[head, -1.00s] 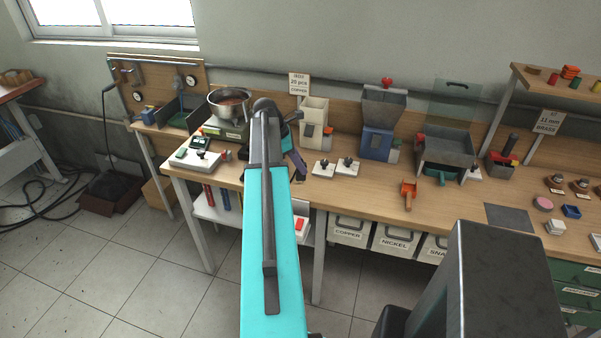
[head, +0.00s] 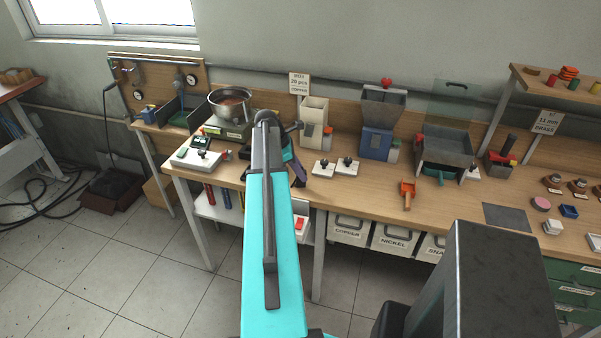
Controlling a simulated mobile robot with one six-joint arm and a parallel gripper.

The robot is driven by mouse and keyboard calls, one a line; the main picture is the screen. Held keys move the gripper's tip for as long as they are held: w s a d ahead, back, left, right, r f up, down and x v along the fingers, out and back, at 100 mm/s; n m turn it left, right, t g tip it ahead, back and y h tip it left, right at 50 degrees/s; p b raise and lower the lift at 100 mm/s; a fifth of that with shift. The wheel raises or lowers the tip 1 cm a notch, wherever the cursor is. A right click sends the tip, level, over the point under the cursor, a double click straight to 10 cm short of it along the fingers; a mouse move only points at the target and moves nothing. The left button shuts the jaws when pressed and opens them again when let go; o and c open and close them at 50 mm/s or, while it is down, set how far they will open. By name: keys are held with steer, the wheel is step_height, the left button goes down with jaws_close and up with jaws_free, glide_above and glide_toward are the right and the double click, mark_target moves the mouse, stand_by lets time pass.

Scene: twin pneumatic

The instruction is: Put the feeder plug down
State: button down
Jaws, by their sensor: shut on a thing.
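My arm reaches away from me over the left part of the bench, and its dark far end hides what lies behind it. My gripper's fingers cannot be made out there. The feeder plug cannot be made out either. The metal feeder bowl (head: 231,102) stands on its base just left of the arm's far end. A dark and purple piece (head: 299,176) shows just right of the arm near the bench's front edge; I cannot tell what it is.
A white control box (head: 196,158) sits on the bench (head: 375,191) at left. Right of the arm stand a cream hopper (head: 313,121), a blue-based hopper (head: 377,142) and two small white blocks. An orange scoop (head: 408,191) lies near the front edge. Bare bench lies around it.

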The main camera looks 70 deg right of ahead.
steer(key=c, duration=1.7)
jaws_free()
steer(key=shift+o, duration=0.2)
steer(key=shift+r, duration=0.1)
steer(key=b+v, duration=0.3)
steer(key=v, duration=0.9)
steer(key=shift+b, duration=0.4)
steer(key=shift+a, duration=0.1)
